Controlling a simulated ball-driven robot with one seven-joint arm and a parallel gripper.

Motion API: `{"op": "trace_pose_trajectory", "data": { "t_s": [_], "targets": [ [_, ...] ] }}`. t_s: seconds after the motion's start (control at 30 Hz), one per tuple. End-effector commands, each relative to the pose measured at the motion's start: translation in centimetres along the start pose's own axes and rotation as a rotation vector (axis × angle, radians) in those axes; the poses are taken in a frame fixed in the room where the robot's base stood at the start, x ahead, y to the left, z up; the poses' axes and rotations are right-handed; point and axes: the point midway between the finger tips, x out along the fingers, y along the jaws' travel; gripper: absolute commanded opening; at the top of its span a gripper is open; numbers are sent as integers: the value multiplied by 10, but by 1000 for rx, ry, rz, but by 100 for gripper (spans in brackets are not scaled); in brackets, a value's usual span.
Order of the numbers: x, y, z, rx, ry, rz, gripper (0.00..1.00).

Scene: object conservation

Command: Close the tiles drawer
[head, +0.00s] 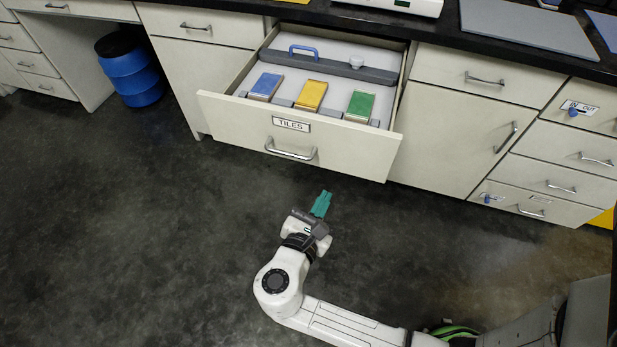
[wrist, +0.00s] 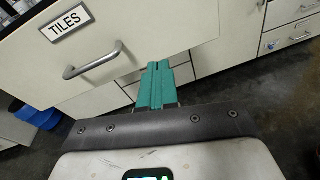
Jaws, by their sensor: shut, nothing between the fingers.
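The tiles drawer (head: 230,116) is pulled well out of the cabinet, with a white "TILES" label (head: 291,124) and a metal bar handle (head: 291,151) on its front. Inside lie a blue tile block (head: 265,86), a yellow one (head: 311,95) and a green one (head: 359,106), in front of a grey bar with a blue handle (head: 303,50) and a white knob (head: 356,62). My gripper (head: 323,197), with green fingers, is shut and empty in front of the drawer, apart from it. In the wrist view the fingers (wrist: 157,72) point at the cabinet, right of the drawer handle (wrist: 93,61).
Closed drawers and a cabinet door (head: 462,125) stand on the right. A blue barrel (head: 131,72) sits under the counter at the left. The black countertop (head: 440,30) runs above, with a grey board (head: 527,27) on it. The dark floor in front is clear.

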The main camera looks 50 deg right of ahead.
Motion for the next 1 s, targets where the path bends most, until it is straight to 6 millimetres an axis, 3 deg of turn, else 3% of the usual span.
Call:
{"op": "trace_pose_trajectory", "data": {
  "t_s": [0.2, 0.37, 1.0],
  "targets": [
    [-18, 23, 0, -177, -137, 90, 0],
    [-9, 26, 3, -188, -147, 94, 0],
    [103, 37, 18, -184, -145, 91, 0]
  ]
}}
